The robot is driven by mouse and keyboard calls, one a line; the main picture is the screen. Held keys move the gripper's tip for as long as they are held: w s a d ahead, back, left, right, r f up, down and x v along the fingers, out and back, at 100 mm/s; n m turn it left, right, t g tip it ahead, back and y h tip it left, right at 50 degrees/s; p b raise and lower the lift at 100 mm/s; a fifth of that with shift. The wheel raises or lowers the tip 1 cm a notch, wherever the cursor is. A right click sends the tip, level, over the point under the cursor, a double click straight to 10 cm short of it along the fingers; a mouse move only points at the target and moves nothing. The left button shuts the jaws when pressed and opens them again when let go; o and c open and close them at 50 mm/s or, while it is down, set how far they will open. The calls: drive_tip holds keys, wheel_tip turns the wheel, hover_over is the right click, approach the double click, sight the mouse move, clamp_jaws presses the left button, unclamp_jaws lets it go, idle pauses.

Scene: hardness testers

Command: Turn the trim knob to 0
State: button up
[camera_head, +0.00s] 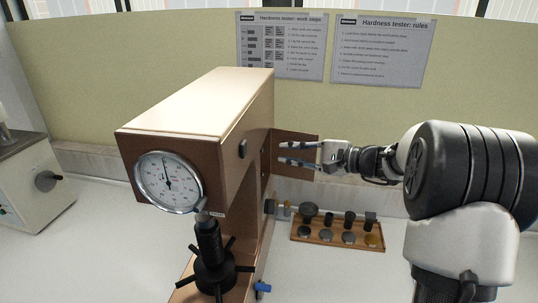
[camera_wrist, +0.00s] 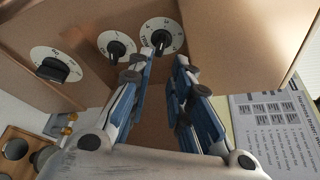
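In the wrist view, the white-dialled knob (camera_wrist: 160,38) at the top middle looks like the trim knob, though its small lettering is hard to read. Its black grip stands out from the dial; I cannot tell its setting. My gripper (camera_wrist: 165,60) is open and empty, its fingertips just below this knob in the picture and seemingly apart from it. The dials are not visible there.
Two more dial knobs, a middle one (camera_wrist: 117,45) and a left one (camera_wrist: 55,66), sit nearby. A wooden tray (camera_head: 335,240) with several weights or samples stands below my gripper. A round gauge (camera_head: 168,181) and black handwheel (camera_head: 215,272) are on the tester's front.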

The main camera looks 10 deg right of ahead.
sight(263, 150)
drive_tip(key=b+x, duration=0.1)
drive_tip(key=x, duration=0.6)
drive_tip(key=shift+w+a+f, duration=0.1)
drive_tip(key=shift+c, duration=0.4)
clamp_jaws()
